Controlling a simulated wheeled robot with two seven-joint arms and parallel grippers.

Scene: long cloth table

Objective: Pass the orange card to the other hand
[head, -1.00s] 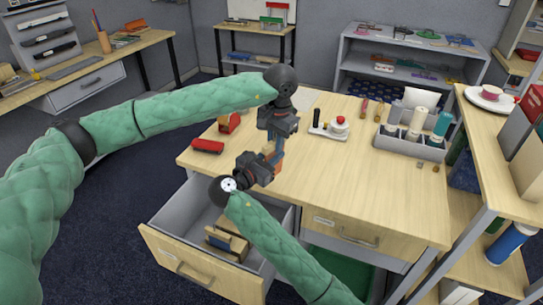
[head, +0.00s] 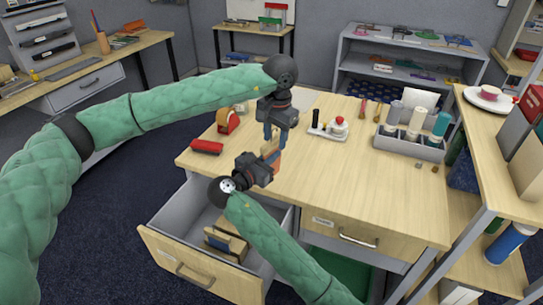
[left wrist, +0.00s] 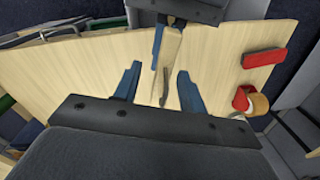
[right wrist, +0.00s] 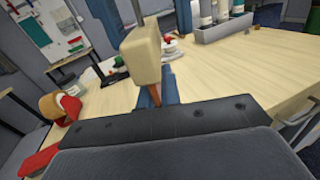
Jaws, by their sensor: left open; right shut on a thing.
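The orange card (head: 273,157) is held upright above the table by my right gripper (head: 268,163). In the right wrist view its orange edge (right wrist: 156,97) shows between the blue fingers, below a pale tan block-like part (right wrist: 143,54). My left gripper (head: 270,133) is above it, pointing down, with its fingers apart. In the left wrist view, the left fingers (left wrist: 158,76) are open, and the tan end of the held piece (left wrist: 170,58) reaches into the space between them. I cannot tell whether they touch it.
A red stapler (head: 206,146) and a red tape dispenser (head: 228,121) lie at the table's left. A stamp tray (head: 328,128) and a grey bottle organiser (head: 410,145) stand behind. The drawer (head: 205,262) below is open. The table's front middle is clear.

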